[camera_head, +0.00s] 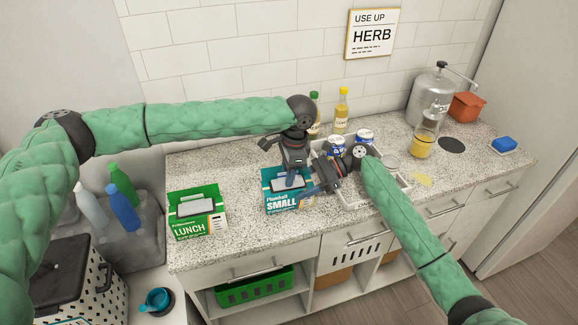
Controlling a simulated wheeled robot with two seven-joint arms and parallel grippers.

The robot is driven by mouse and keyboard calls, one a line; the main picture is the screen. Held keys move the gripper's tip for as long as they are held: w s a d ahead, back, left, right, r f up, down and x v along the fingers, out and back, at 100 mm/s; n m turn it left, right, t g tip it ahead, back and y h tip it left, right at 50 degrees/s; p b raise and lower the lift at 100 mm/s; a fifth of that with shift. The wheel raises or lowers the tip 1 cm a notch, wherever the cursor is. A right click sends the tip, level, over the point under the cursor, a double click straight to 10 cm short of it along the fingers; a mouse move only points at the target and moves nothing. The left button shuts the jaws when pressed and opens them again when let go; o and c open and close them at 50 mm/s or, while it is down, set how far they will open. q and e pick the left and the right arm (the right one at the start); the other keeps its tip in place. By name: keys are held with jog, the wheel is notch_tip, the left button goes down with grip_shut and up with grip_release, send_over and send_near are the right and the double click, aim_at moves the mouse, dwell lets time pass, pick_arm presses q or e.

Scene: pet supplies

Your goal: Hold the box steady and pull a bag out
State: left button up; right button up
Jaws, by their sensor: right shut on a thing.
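The blue box marked SMALL (288,203) stands upright at the counter's front edge, with a pale bag opening (283,185) in its top. My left gripper (291,178) points down at the box's top opening from above; its fingers are small and dark, and I cannot tell whether they are open or shut. My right gripper (316,188) comes in from the right and is shut at the box's right side, on the box's edge as far as I can see. My grippers hide part of the box's top and right side.
A green box marked LUNCH (198,220) stands to the left on the counter (235,190). A white tray (395,185) with cans (365,136) lies behind my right arm. Bottles (341,110), a glass of orange drink (422,143) and a metal dispenser (432,95) stand farther back.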

aim_at(285, 173)
pick_arm(q)
grip_shut()
jog(key=shift+r, duration=0.3)
dwell(0.7)
jog(key=shift+r, duration=0.7)
jog(key=shift+r, duration=0.15)
jog(key=shift+s+r, duration=0.15)
jog(key=shift+r, duration=1.75)
pick_arm(e)
jog(key=o, duration=1.5)
jog(key=shift+c, duration=0.2)
jog(key=shift+d, duration=0.1)
